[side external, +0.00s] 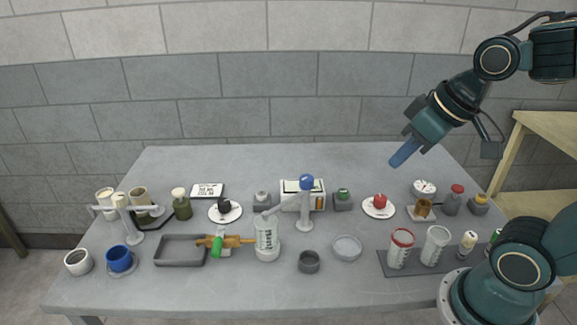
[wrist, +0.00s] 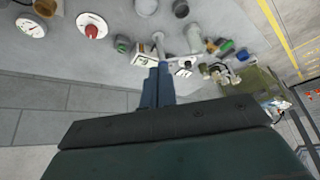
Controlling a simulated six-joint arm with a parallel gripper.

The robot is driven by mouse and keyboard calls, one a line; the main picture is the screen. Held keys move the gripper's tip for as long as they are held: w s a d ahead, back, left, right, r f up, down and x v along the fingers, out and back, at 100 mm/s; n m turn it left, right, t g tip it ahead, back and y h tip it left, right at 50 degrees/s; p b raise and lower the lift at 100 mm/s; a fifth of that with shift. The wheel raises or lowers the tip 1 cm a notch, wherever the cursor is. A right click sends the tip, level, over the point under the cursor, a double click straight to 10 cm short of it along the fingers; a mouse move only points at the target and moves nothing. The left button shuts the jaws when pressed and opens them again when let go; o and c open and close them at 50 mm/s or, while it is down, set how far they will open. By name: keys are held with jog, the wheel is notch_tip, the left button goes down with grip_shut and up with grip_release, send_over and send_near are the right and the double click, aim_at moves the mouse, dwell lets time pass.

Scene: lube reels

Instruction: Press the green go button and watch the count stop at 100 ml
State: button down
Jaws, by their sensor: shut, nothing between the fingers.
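A green button on a small grey block (side external: 343,198) stands on the table, right of a white box (side external: 318,187). In the wrist view the green button (wrist: 122,45) is small, beside the white box (wrist: 144,58). No count can be read on the white box. My gripper (side external: 395,162) is raised above the back right of the table, right of the green button and well clear of it. Its blue fingers are together and empty, and they also show in the wrist view (wrist: 159,70).
A blue-capped post (side external: 306,210) with a side arm stands in front of the white box, near a clear jug (side external: 267,245). A red knob on a white disc (side external: 380,203) lies right of the green button. The table's back strip is bare.

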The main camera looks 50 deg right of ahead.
jog(key=w+d+f+m+y, duration=0.1)
jog(key=w+d+f, duration=0.1)
jog(key=w, duration=0.3)
jog(key=w+d+f+y, duration=0.1)
jog(key=w+d+f, duration=0.2)
jog(key=w, duration=0.3)
jog(key=m+t+y, duration=0.1)
jog(key=m+t, duration=0.2)
jog(key=m, duration=0.1)
send_over(347, 192)
notch_tip(347, 192, down, 8)
jog(key=shift+f, duration=0.2)
jog(key=shift+f, duration=0.2)
jog(key=shift+f, duration=4.2)
